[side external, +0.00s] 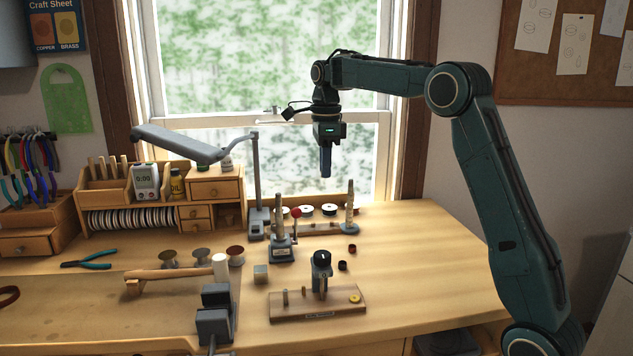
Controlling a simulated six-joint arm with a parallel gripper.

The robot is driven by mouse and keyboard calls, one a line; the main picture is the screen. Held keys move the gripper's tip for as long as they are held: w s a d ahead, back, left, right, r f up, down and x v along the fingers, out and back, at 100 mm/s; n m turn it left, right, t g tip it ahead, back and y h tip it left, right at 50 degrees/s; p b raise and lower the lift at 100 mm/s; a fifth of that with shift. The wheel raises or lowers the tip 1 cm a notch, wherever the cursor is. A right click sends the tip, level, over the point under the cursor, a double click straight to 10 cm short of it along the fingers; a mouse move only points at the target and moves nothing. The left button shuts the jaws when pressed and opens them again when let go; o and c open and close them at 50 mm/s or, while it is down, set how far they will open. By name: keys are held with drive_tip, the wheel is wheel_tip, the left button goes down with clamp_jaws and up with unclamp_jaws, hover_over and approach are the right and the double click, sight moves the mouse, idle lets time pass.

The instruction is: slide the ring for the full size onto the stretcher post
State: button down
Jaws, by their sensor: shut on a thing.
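My gripper (325,172) hangs fingers-down in front of the window, high above the bench. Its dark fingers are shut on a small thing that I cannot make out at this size. A grey tapered post (279,213) stands upright on a heavy base with a red-knobbed lever, below and left of my gripper. It looks like the stretcher post, and I see no ring around it. Two small dark rings (342,265) (352,248) lie on the bench to its right. I cannot tell their sizes apart.
A wooden board (290,309) with pegs, a dark upright cylinder (321,261) and a yellow disc (355,298) stands in front. Another tapered post (349,208) stands at back right. A lamp (190,143), spools (201,256) and a vise (214,316) are at left. The right bench is clear.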

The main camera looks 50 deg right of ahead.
drive_tip(key=shift+w+a, duration=0.1)
drive_tip(key=shift+w+a+r, duration=0.45)
drive_tip(key=shift+w+a, duration=0.8)
drive_tip(key=shift+a, duration=0.05)
drive_tip(key=shift+w+a+r, duration=0.5)
drive_tip(key=shift+w+a, duration=0.75)
drive_tip(key=shift+a, duration=0.1)
drive_tip(key=shift+w+a+r, duration=0.45)
drive_tip(key=shift+w+a, duration=0.8)
drive_tip(key=shift+a, duration=0.05)
drive_tip(key=shift+f, duration=0.25)
drive_tip(key=shift+f, duration=2.15)
drive_tip(key=shift+f, duration=1.65)
drive_tip(key=c, duration=1.2)
unclamp_jaws()
